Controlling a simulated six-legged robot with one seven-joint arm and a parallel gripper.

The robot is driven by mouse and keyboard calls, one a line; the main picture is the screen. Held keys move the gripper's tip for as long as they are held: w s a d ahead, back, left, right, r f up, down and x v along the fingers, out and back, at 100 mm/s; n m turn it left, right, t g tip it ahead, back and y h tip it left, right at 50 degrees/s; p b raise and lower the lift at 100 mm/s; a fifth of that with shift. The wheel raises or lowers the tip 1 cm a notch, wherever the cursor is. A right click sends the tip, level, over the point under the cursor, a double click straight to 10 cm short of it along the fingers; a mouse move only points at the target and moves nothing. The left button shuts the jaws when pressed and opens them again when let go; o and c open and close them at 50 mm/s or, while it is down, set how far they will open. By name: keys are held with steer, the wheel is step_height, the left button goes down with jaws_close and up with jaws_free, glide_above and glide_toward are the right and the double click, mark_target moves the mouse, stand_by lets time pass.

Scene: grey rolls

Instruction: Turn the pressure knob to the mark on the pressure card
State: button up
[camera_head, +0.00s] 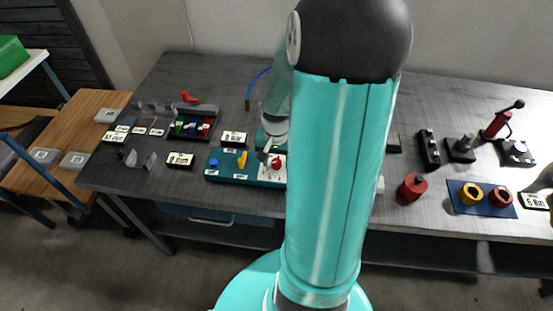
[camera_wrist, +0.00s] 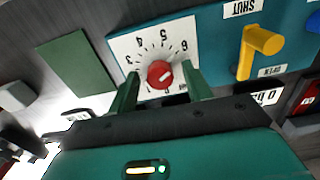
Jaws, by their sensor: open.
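The red pressure knob (camera_wrist: 160,74) sits on a white dial plate (camera_wrist: 122,44) with numbers around it, on a teal panel (camera_wrist: 212,40). A pale line on the knob slants toward the upper right in the wrist view; its exact reading is unclear. My gripper (camera_wrist: 160,71) is open, its dark green fingers on the left and right of the knob; contact cannot be told. In the head view the knob (camera_head: 277,163) is partly beside my arm. A black-framed white card (camera_head: 234,138) stands behind the panel; its text is too small to read, and it is partly cut by my gripper in the wrist view (camera_wrist: 265,97).
A yellow lever (camera_head: 242,159) and a blue button (camera_head: 213,163) share the panel. Another card (camera_head: 180,160) and a tray of coloured pieces (camera_head: 192,127) lie left. A red cylinder (camera_head: 411,188) and yellow and red rings on a blue mat (camera_head: 480,208) lie right. My arm hides the middle.

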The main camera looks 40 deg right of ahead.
mark_target(276, 162)
steer(key=c, duration=1)
steer(key=shift+o, duration=0.2)
steer(key=shift+n, duration=1.8)
steer(key=o, duration=1)
steer(key=shift+c, duration=0.2)
steer(key=shift+r, duration=0.1)
step_height(276, 162, up, 14)
